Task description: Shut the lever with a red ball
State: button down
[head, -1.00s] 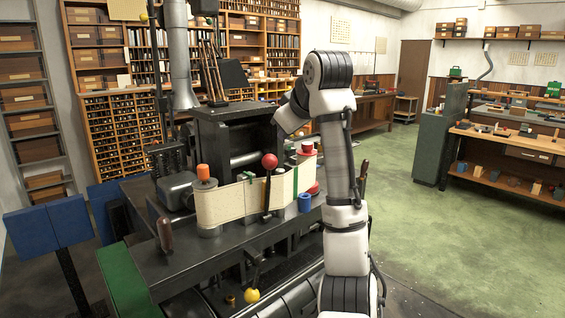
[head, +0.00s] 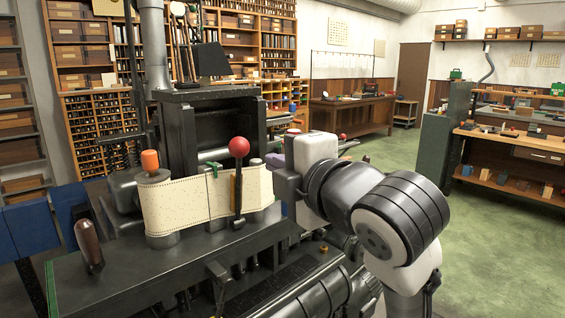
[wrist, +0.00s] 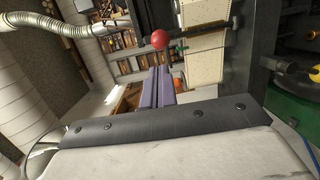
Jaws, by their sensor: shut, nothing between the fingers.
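The lever with a red ball (head: 239,147) stands upright on the dark machine, in front of a cream punched paper strip (head: 185,203). In the wrist view the red ball (wrist: 160,39) shows just beyond the fingertips, with its dark rod running to the right. My gripper (wrist: 158,72) has two purple fingers lying together, shut and empty. In the head view my gripper (head: 274,160) is just right of the ball, partly hidden by the strip's right end and my wrist. A gap shows between fingers and ball there.
An orange-topped spool (head: 150,161) holds the strip's left end. A brown handle (head: 88,246) stands at the machine's front left. A green clip (head: 212,169) sits on the strip near the lever. Open green floor (head: 480,240) lies to the right.

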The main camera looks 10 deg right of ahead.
aim_at(239, 143)
jog(key=p+x, duration=0.2)
jog(key=x, duration=0.8)
jog(key=shift+w+a, duration=0.1)
jog(key=shift+w, duration=0.2)
jog(key=shift+w+a+r+p, duration=0.2)
jog(key=shift+w+r+p, duration=0.1)
jog(key=shift+p, duration=0.25)
jog(key=shift+w+a+r+g+h+p, duration=0.4)
jog(key=shift+w+g+p, duration=0.2)
jog(key=shift+p, duration=0.3)
jog(key=shift+w+a+f, duration=0.1)
jog(key=shift+w+a, duration=0.1)
jog(key=shift+f, duration=0.15)
jog(key=shift+s, duration=0.15)
